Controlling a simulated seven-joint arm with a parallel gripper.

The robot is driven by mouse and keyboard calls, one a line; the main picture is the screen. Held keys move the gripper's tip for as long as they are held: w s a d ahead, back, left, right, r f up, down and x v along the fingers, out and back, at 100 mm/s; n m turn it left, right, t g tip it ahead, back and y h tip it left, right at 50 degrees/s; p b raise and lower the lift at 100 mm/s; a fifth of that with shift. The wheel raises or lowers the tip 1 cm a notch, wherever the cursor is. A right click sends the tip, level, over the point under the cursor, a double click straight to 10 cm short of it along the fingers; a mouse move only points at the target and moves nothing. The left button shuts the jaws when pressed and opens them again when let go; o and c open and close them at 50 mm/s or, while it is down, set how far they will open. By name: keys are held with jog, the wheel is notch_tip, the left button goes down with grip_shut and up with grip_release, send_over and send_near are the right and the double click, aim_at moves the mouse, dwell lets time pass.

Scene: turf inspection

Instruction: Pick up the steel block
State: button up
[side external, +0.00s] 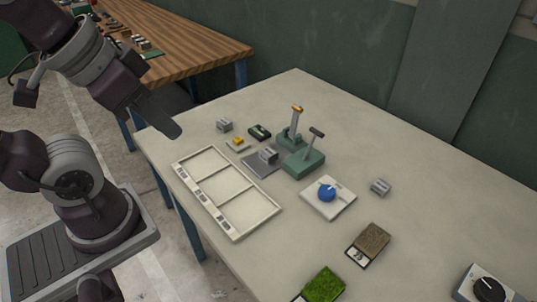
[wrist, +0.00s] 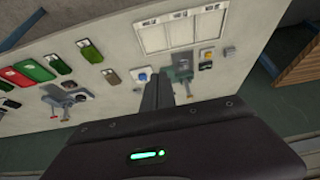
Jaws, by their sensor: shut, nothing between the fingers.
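Three small grey metallic blocks show in the side external view, and I cannot tell which one is the steel block. One block (side external: 224,126) sits near the table's far left edge. Another block (side external: 268,155) is on a dark grey plate (side external: 259,166) beside the green fixture. The third block (side external: 380,187) lies to the right of the blue knob. My gripper (side external: 174,131) is shut and empty, above the table's left edge and left of the blocks. Its shut fingers (wrist: 158,74) point toward the table in the wrist view, apart from any block.
A white divided tray (side external: 222,205) lies at the table's near left. Green lever fixtures (side external: 304,164) stand upright mid-table. A blue knob (side external: 327,194) on a white plate, brown (side external: 372,240) and green (side external: 323,285) turf samples lie rightward. The table's far right is clear.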

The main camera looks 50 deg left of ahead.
jog(key=o, duration=1.4)
jog(key=shift+c, duration=0.2)
